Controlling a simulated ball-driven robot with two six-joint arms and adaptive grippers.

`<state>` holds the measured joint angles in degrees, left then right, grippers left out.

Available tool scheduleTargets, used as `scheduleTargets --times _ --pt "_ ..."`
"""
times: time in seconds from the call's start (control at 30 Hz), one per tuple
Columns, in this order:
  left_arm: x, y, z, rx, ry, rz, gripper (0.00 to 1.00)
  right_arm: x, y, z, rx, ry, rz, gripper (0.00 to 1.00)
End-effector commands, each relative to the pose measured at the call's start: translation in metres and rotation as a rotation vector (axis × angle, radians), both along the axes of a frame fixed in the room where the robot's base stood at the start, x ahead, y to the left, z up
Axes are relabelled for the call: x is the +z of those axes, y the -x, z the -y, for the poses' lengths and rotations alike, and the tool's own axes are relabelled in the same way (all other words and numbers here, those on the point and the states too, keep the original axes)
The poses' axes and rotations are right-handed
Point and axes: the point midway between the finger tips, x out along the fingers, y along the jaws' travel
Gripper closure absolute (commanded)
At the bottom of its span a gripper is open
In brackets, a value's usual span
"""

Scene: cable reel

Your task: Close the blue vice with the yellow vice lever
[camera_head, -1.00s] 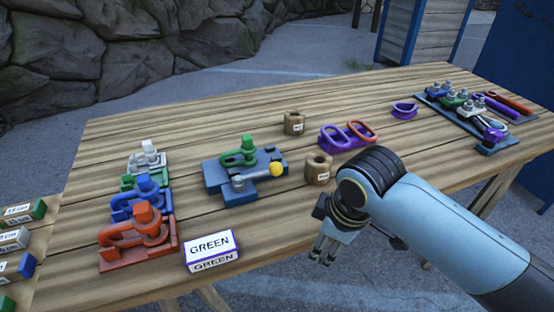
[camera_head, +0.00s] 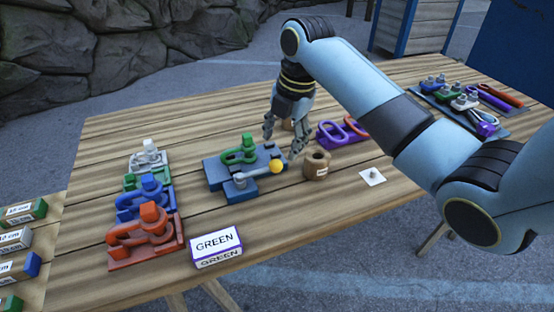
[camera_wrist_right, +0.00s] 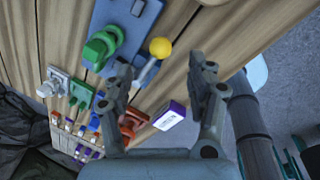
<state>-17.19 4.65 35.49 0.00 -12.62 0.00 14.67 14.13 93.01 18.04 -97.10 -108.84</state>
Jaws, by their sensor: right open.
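The blue vice (camera_head: 216,176) sits mid-table with a green shackle (camera_head: 238,152) on it. Its grey lever (camera_head: 256,172) points right and ends in a yellow ball knob (camera_head: 276,166). My right gripper (camera_head: 281,147) is open, pointing down, just above and behind the knob, and no contact shows. In the right wrist view the yellow knob (camera_wrist_right: 160,48) and the lever (camera_wrist_right: 147,74) appear between my open fingers (camera_wrist_right: 158,64), with the blue vice (camera_wrist_right: 112,15) to the upper left. My left gripper is not in view.
A wooden cylinder (camera_head: 316,164) stands right of the knob; another is partly hidden behind my gripper. A GREEN label block (camera_head: 216,246) is in front. White, green, blue and red shackle sets (camera_head: 146,243) stand left. A purple part (camera_head: 328,133) lies behind right.

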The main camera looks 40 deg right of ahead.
Motion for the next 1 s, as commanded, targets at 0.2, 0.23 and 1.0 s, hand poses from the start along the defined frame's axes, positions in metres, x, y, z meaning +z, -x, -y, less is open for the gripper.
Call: scheduleTargets --times 0.2,0.23,1.0 --pt "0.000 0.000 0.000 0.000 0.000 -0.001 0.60 -0.044 -0.007 -0.004 -0.003 -0.002 -0.003 0.43" --pt "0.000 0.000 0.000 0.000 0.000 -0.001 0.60 -0.049 -0.008 -0.004 -0.003 -0.002 -0.003 0.43" --pt "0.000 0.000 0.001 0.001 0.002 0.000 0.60 -0.075 -0.013 -0.005 -0.002 0.000 0.001 0.73"
